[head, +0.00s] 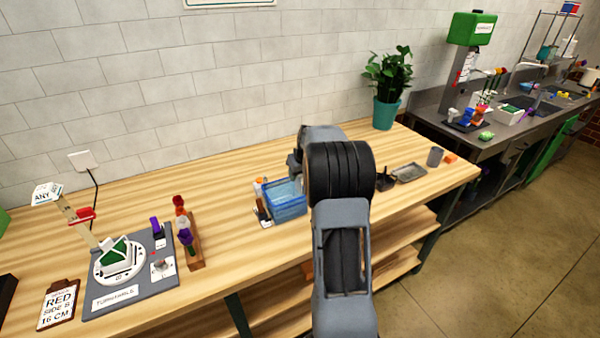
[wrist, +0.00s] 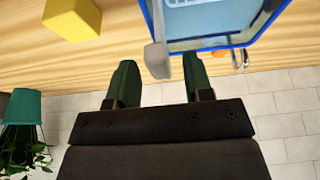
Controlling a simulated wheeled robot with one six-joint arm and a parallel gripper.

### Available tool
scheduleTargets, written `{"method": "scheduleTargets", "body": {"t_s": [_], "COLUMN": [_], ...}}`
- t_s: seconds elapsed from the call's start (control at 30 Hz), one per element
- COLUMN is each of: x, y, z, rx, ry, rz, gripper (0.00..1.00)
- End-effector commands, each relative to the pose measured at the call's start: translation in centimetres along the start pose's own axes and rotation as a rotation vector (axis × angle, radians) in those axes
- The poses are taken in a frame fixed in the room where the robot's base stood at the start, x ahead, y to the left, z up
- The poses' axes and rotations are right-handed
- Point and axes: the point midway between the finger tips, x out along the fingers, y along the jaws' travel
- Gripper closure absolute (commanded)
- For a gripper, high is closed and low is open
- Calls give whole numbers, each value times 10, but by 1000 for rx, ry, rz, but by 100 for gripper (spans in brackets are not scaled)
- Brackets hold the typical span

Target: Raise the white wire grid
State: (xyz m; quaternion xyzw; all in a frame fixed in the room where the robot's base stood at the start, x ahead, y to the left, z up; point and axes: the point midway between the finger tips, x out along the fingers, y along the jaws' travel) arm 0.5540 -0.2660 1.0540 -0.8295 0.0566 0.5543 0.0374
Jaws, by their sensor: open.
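The white wire grid (wrist: 194,3) shows only in part at the top of the wrist view, inside a blue-rimmed container (wrist: 212,41). The head view shows this blue container (head: 289,208) on the wooden table, and the grid cannot be made out there. A pale grey bar (wrist: 156,58) stands at the container's corner, between my fingers in the wrist view. I cannot tell whether it belongs to the grid. My gripper (wrist: 159,64) is open, its two green fingers apart, with nothing clasped. In the head view my arm hides most of it.
A yellow block (wrist: 72,18) lies beside the container in the wrist view. A potted plant (head: 386,85), a grey tray (head: 409,173) and a grey cup (head: 435,156) stand to the right. A turntable board (head: 110,297) is at left.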

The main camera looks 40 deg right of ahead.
Motion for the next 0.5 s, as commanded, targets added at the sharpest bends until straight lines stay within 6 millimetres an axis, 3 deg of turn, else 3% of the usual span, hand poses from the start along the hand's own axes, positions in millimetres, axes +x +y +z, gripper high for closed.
{"method": "scheduleTargets", "body": {"t_s": [0.23, 0.5], "x": [0, 0], "y": [0, 0], "z": [0, 0], "rx": [0, 0], "ry": [0, 0], "rz": [0, 0], "gripper": [54, 80]}}
